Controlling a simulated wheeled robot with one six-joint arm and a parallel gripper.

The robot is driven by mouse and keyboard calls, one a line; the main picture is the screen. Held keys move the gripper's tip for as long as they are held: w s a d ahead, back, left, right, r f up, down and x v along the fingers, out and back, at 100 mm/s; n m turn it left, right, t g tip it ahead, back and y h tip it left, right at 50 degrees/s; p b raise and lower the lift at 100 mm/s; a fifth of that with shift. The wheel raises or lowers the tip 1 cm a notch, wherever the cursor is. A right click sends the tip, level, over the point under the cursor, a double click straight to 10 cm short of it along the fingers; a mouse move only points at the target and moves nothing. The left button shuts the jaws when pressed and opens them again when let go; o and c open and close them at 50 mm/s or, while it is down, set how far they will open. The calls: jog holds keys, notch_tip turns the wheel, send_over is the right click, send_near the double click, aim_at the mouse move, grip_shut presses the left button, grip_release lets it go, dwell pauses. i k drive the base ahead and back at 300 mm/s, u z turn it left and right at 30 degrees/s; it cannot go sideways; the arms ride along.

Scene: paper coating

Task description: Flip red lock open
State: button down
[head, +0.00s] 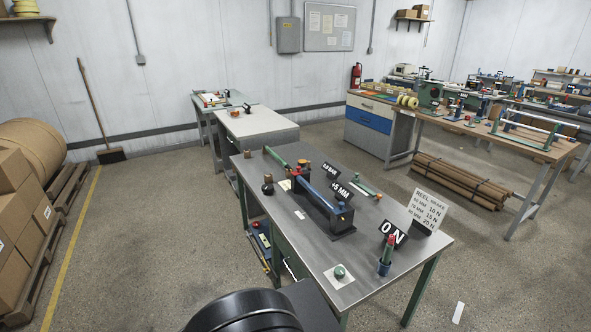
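A bench device with a long blue bar (317,196) lies on the near grey metal table. A small red part (297,171) sits at its far left end, and it may be the red lock. It is too small to tell whether it is open or shut. A green rod (275,157) reaches out to the left beyond it. My gripper is not in view; only a black rounded part of my own body shows at the bottom.
The near table (345,283) carries signs reading "+5 MM" (340,190) and "0 N" (392,234), a reel brake card (428,210) and a green knob (339,271). Boxes on a pallet (22,220) stand at left. The floor between is clear.

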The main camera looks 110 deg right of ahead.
aim_at(298, 172)
jog(key=z, duration=3.6)
jog(key=i, duration=2)
jog(key=u, duration=0.6)
